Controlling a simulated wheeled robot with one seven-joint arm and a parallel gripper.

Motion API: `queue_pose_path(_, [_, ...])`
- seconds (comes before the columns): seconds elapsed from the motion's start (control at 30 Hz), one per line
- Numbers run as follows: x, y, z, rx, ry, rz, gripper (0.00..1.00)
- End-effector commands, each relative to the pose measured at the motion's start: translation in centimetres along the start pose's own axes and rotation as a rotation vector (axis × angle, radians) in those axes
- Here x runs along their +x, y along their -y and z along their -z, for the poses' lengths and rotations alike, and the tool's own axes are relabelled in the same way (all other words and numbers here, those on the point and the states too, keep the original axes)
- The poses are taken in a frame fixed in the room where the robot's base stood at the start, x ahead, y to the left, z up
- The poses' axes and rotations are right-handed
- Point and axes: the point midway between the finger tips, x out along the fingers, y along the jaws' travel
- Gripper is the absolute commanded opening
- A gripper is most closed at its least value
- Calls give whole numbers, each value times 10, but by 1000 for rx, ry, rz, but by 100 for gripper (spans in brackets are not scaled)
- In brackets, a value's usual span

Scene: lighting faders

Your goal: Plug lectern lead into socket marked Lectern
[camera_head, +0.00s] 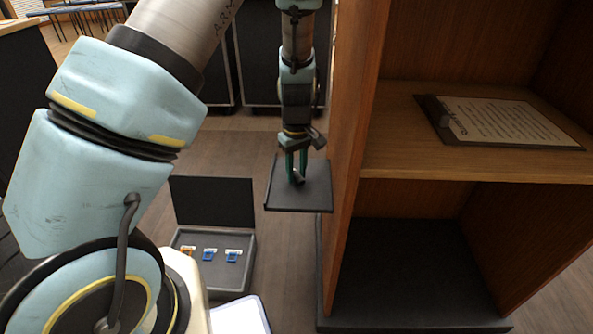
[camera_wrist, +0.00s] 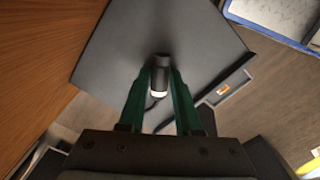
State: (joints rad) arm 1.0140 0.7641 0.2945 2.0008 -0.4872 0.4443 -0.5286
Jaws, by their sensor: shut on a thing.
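My gripper (camera_head: 297,172) has green fingers and points down over a small dark shelf plate (camera_head: 315,198) beside the wooden cabinet. It is shut on a dark cylindrical plug, the lead's end. The wrist view shows this plug (camera_wrist: 160,72) between the fingertips, with a pale band at its near end. A dark cable (camera_wrist: 150,104) shows behind the fingers. The plate (camera_wrist: 115,50) lies beyond the plug; I cannot tell whether they touch. No socket or marking reading Lectern can be made out in either view.
The wooden cabinet (camera_head: 352,150) stands close at the gripper's right. A clipboard with paper (camera_head: 500,122) lies on its shelf. An open grey case (camera_head: 230,277) with blue and orange pieces sits lower left. Dark cases stand behind. Some floor (camera_head: 283,265) is clear.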

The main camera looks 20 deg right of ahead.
Motion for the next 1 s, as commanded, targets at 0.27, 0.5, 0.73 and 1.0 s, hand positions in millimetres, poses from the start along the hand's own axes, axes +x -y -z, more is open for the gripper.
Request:
queue_pose_path(0.27, [-1, 0, 0, 0, 0, 0, 48])
queue_pose_path(0.5, [-1, 0, 0, 0, 0, 0, 68])
queue_pose_path(0.73, [-4, 0, 0, 0, 0, -1, 68])
queue_pose_path(1.0, [-47, -1, 0, 2, -2, -4, 68])
